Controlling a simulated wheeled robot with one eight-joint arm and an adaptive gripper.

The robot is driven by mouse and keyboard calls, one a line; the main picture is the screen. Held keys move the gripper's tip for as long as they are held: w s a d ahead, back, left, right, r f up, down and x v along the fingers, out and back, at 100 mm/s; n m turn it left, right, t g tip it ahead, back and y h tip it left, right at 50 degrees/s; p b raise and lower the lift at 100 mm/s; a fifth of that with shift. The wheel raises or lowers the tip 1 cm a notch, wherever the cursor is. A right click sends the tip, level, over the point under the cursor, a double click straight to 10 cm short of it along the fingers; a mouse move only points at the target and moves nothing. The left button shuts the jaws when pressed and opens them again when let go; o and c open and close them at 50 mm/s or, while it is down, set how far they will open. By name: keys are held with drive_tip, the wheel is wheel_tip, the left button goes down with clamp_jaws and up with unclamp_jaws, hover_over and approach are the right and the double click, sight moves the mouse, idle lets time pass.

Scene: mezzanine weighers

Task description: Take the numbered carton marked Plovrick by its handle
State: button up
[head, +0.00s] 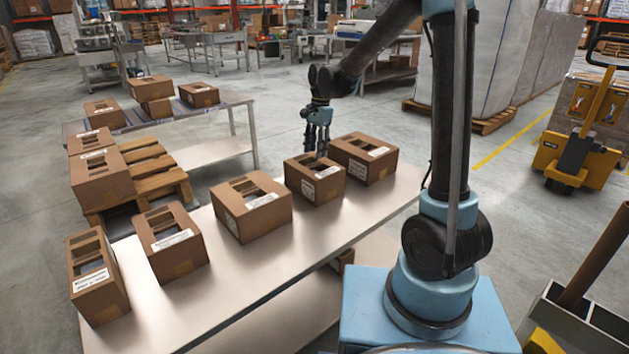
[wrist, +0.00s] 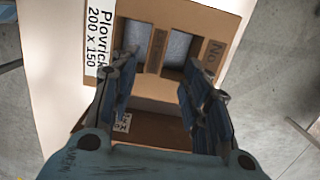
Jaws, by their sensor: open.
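The Plovrick carton (wrist: 228,32) is brown, with a white label (wrist: 100,40) reading "Plovrick" and "200 x 150" in the wrist view. A cardboard strip, its handle (wrist: 157,52), runs between two openings in its top. In the head view, the carton (head: 328,187) below my gripper stands on the steel table, second from the right in the row; its label is too small to read there. My gripper (head: 318,148) is over its top. In the wrist view my gripper (wrist: 160,78) is open, with its fingers spread on either side of the handle strip; contact cannot be told.
Similar cartons stand on both sides: one close at the right (head: 365,162), one at the left (head: 262,215) and others farther along the steel table (head: 255,285). More cartons sit on a pallet (head: 150,165) and a rear table (head: 235,100). A yellow pallet truck (head: 575,155) stands right.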

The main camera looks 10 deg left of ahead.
sight(314, 164)
drive_tip(key=shift+s+a+f, duration=0.1)
drive_tip(key=shift+s+f, duration=0.15)
drive_tip(key=shift+f, duration=0.85)
drive_tip(key=shift+s+a+f, duration=0.1)
drive_tip(key=shift+s+f, duration=0.2)
drive_tip(key=shift+f, duration=0.8)
drive_tip(key=shift+s+a+f, duration=0.1)
drive_tip(key=shift+s+f, duration=0.15)
drive_tip(key=shift+f, duration=0.85)
drive_tip(key=shift+c, duration=0.3)
clamp_jaws()
